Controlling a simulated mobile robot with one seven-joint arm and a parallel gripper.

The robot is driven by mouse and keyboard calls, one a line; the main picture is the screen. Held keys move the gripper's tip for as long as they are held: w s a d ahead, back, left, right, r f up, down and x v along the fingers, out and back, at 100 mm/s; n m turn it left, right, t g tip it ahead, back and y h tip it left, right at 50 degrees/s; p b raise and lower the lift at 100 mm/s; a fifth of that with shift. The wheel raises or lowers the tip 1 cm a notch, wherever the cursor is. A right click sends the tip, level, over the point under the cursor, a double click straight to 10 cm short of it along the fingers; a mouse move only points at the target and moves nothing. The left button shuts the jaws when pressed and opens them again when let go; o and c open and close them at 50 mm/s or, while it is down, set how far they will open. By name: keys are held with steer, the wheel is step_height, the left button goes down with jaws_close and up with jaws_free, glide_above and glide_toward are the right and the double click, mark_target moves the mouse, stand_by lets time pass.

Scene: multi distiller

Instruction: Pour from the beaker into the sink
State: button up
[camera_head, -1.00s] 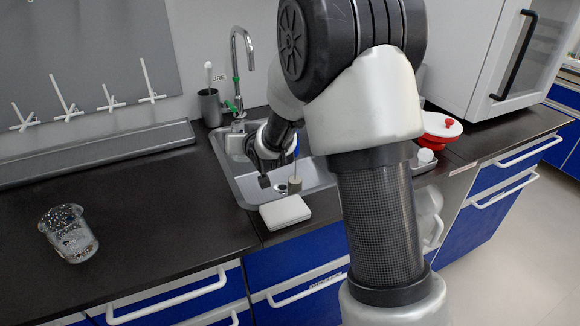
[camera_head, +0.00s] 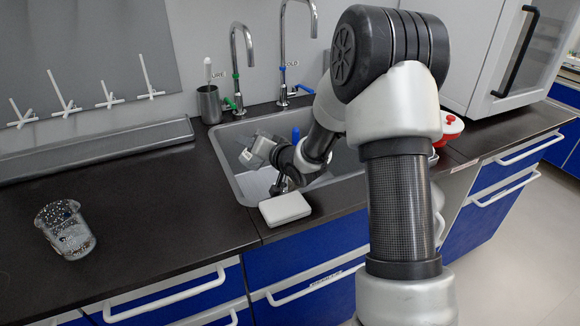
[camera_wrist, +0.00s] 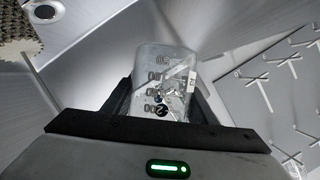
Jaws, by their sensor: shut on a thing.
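A clear glass beaker (camera_wrist: 166,68) with printed volume marks is held between the two black fingers of my gripper (camera_wrist: 163,97) in the wrist view. A few small dark specks show in or through its glass. In the head view my gripper (camera_head: 262,152) is over the left part of the steel sink (camera_head: 229,172), with the beaker seen only as a pale, tilted, see-through shape. The beaker's exact tilt and whether anything flows out cannot be told.
Another glass vessel (camera_head: 66,230) with small bits stands on the dark counter (camera_head: 150,200) at left. A white pad (camera_head: 285,209) lies at the sink's front edge. Two taps (camera_head: 236,65) rise behind the sink. A grey cup (camera_head: 209,104) stands beside them. A bristly object (camera_wrist: 16,28) shows top left.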

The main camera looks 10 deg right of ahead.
mark_target(261, 134)
steer(key=shift+d+r+m+y, duration=0.1)
steer(key=shift+r+m+y, duration=0.3)
steer(key=shift+m, duration=0.1)
steer(key=shift+f, duration=0.1)
steer(key=shift+f+m+y, duration=0.15)
steer(key=shift+m+y, duration=0.15)
steer(key=shift+m, duration=0.2)
steer(key=shift+r+m+t+p, duration=0.3)
steer(key=shift+r+m+p, duration=0.4)
steer(key=shift+r, duration=0.55)
steer(key=shift+d+r+m+y, duration=0.1)
steer(key=shift+r+m+y, duration=0.1)
steer(key=shift+m+y, duration=0.15)
steer(key=shift+r+m, duration=0.3)
steer(key=shift+m, duration=0.05)
steer(key=shift+w+d+r+m+t+y+p, duration=0.1)
steer(key=shift+d+r+m+t+y+p, duration=0.25)
steer(key=shift+d, duration=0.2)
steer(key=shift+d+r+m, duration=0.15)
steer(key=shift+d+m, duration=0.3)
steer(key=shift+d, duration=0.05)
